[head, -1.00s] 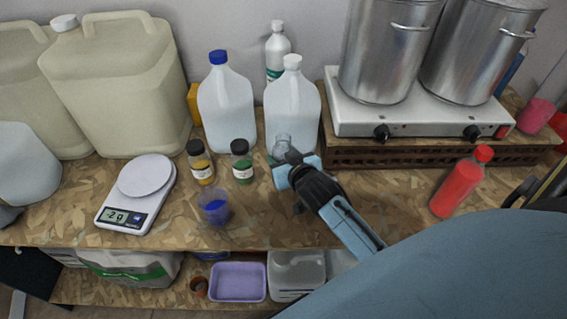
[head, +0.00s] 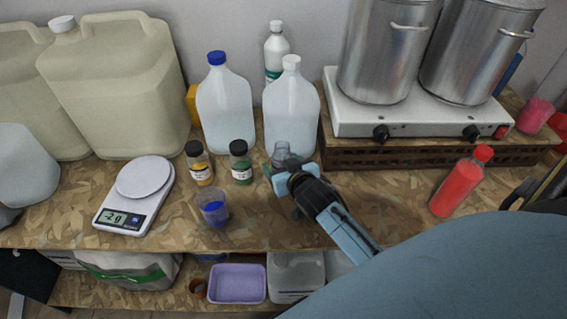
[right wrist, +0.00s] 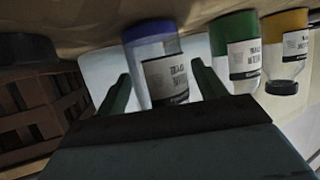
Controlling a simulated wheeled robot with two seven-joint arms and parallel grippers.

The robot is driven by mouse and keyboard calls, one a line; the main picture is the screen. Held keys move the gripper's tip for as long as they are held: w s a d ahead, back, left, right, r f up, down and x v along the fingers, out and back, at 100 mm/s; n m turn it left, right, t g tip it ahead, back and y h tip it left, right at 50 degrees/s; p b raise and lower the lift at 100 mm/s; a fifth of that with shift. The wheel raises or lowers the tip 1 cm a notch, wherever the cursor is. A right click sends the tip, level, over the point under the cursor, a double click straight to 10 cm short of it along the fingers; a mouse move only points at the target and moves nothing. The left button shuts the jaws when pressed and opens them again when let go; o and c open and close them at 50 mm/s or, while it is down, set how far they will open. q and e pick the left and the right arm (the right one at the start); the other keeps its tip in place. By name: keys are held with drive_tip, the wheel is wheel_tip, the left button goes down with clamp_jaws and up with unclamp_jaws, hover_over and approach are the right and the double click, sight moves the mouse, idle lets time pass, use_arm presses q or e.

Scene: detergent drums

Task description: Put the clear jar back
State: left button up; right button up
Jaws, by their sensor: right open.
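The clear jar (head: 281,151) stands on the bench in front of the white-capped jug. Its lower part is hidden by my right gripper (head: 282,168) in the head view. In the right wrist view, which is upside down, the labelled clear jar (right wrist: 158,65) with blue at its base is between the two spread fingers of the right gripper (right wrist: 160,75). Gaps show beside the jar, so the fingers are around it but apart from it. A green jar (head: 241,163) and a yellow jar (head: 200,165), both black-capped, stand to its left. My left gripper is out of view.
A plastic cup (head: 213,208) with blue powder stands in front of the jars. A scale (head: 135,195) is at left. Two large jugs (head: 226,100) (head: 291,105) are close behind. A hotplate (head: 425,125) with pots and a red bottle (head: 461,182) are at right.

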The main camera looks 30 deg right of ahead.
drive_tip(key=shift+r, duration=0.25)
drive_tip(key=shift+s, duration=0.35)
drive_tip(key=v, duration=1.1)
drive_tip(key=shift+s, duration=0.15)
